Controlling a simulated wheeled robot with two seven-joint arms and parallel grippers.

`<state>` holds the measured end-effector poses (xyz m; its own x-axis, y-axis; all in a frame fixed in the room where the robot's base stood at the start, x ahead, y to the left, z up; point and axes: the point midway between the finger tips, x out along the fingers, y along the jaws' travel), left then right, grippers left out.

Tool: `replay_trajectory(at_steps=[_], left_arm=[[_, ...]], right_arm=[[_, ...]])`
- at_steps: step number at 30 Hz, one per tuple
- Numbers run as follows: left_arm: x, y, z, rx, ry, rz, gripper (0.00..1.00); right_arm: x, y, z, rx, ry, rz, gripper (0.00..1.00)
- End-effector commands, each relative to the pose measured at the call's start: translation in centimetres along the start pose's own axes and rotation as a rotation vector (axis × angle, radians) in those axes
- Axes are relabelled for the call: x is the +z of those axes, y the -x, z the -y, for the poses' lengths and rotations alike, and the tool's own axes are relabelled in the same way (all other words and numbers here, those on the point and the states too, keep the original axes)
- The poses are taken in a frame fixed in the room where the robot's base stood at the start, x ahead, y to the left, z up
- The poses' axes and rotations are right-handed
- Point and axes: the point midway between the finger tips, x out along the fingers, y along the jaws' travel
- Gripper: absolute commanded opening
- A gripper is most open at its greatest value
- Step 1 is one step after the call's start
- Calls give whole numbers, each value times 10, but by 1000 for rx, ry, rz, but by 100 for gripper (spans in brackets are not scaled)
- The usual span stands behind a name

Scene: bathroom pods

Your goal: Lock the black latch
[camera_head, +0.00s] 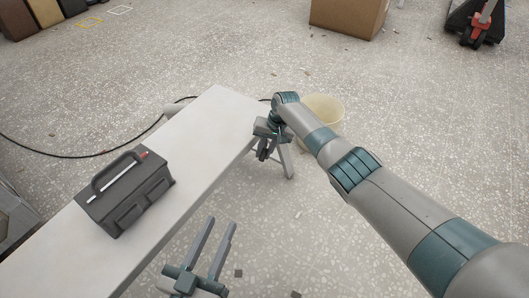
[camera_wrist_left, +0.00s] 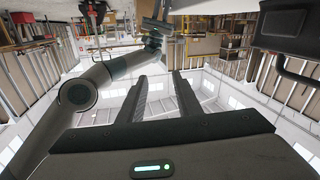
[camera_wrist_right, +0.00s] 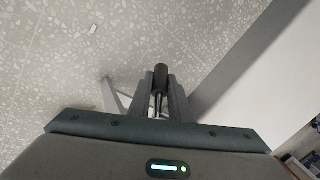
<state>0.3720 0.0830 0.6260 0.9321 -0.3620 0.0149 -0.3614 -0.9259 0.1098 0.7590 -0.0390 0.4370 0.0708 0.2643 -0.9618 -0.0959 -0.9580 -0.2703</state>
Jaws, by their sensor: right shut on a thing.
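The black toolbox (camera_head: 128,198) stands on the pale bench, handle up. Two latch-like parts (camera_head: 128,212) show on its front face, but I cannot tell whether they are locked. Part of the box also shows at the upper right of the left wrist view (camera_wrist_left: 287,30). My left gripper (camera_head: 221,222) is open and empty, beside the bench's near edge, right of and apart from the box. My right gripper (camera_head: 264,152) is beyond the bench's far right end. It is shut on a dark, slim tool (camera_wrist_right: 160,78), with its thick end past the fingertips.
The bench (camera_head: 190,140) has free top to the right of the box. A thin rod with a red end (camera_head: 120,167) lies across the box top. A pale bucket (camera_head: 325,108) stands behind my right arm. A black cable (camera_head: 90,156) runs over the floor.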

Motion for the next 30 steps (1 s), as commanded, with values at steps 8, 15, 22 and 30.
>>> replay_trajectory(at_steps=[8, 15, 22, 30], left_arm=[[-42, 9, -15, 25, -10, -259, 31], [-83, 34, -28, 47, -10, -514, 31], [-106, 34, -20, 42, -29, -637, 31], [-116, 35, -16, 39, -37, -687, 31]], right_arm=[[2, 0, 1, -43, -23, 71, 0], [4, 2, 4, -78, -40, 126, 0], [5, 4, 5, -98, -52, 161, 0], [5, 6, 5, -107, -56, 176, 0]])
